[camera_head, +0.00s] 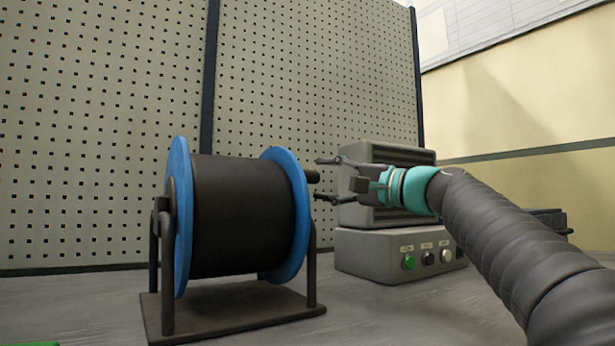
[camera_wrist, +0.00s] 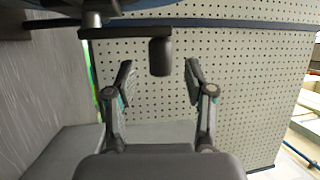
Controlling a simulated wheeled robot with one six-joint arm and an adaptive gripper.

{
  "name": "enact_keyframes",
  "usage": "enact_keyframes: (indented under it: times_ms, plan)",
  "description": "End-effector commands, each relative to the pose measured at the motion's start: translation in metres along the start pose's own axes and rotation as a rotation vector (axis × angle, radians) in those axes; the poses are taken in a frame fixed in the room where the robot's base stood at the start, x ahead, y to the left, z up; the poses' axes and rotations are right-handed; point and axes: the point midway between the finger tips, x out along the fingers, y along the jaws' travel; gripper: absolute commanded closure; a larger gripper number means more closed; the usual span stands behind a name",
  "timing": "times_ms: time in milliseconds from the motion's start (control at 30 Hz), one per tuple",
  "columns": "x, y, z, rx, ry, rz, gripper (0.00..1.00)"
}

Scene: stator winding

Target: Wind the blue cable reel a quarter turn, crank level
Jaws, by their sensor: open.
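The cable reel has two blue flanges (camera_head: 287,215) and a drum of black cable (camera_head: 238,215), held upright on a dark stand (camera_head: 240,312). A dark crank handle (camera_head: 312,176) sticks out from the right flange. In the wrist view the handle (camera_wrist: 160,57) hangs from a crank arm (camera_wrist: 125,33) that runs sideways across the picture. My gripper (camera_head: 319,179) is open at the right of the reel, its fingertips above and below the handle's end. In the wrist view my gripper (camera_wrist: 158,76) has the handle between its fingertips, with a gap on each side.
A grey box with buttons (camera_head: 385,255) stands behind and below my gripper, with a grey finned unit (camera_head: 390,155) on it. A perforated panel (camera_head: 90,120) closes off the back. The worktop (camera_head: 400,320) is clear in front of the box.

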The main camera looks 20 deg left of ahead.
Motion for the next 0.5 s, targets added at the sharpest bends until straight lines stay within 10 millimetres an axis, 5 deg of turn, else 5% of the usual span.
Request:
enact_keyframes:
  times_ms: [200, 500]
  plan:
    - [0.033, -0.001, -0.001, 0.001, 0.001, 0.0, 0.46]
    - [0.047, 0.0, -0.001, 0.0, 0.003, 0.0, 0.46]
